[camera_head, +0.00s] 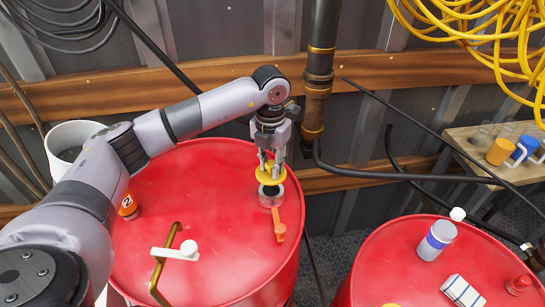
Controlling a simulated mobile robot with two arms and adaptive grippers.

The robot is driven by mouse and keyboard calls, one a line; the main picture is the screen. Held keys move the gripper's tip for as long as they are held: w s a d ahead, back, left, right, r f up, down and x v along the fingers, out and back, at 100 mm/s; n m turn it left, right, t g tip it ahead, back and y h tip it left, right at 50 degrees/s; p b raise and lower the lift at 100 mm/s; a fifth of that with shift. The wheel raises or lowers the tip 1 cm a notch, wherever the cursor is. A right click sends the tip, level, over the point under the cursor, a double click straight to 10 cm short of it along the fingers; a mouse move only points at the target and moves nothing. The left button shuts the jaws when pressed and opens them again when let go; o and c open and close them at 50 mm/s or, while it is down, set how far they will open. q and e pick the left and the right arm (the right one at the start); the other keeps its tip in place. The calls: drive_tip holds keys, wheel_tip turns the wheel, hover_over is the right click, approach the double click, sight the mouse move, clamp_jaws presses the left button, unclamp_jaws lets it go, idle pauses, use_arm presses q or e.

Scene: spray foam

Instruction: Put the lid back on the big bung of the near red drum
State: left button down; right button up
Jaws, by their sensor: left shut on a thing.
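My left gripper (270,163) points down over the red drum (215,230) on the left and is shut on a round yellow lid (261,177). The lid is held close above the big bung (272,198), a pale-rimmed round opening with a dark inside. The lid overlaps the bung's far side in this view, so I cannot tell whether they touch. An orange tab or handle (280,227) lies on the drum top just in front of the bung. My right gripper is not in view.
A bent brass pipe (158,270) with a white handle (175,254) and an orange-white item (128,207) are on the same drum. A second red drum (400,265) at right carries a white bottle (437,240) and a striped box (462,292). A dark vertical pipe (320,60) stands behind.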

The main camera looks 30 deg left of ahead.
use_arm(q)
drive_tip(key=shift+f, duration=0.4)
drive_tip(key=shift+f+b, duration=0.8)
drive_tip(key=shift+f, duration=0.35)
drive_tip(key=shift+w+f+b, duration=0.1)
drive_tip(key=shift+f+b, duration=0.95)
drive_tip(key=shift+f, duration=0.4)
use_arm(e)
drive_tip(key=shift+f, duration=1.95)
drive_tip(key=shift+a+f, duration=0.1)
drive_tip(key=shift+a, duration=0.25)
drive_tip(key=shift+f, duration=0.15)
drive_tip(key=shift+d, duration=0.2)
use_arm(q)
drive_tip(key=shift+f+b, duration=0.15)
drive_tip(key=shift+b, duration=0.45)
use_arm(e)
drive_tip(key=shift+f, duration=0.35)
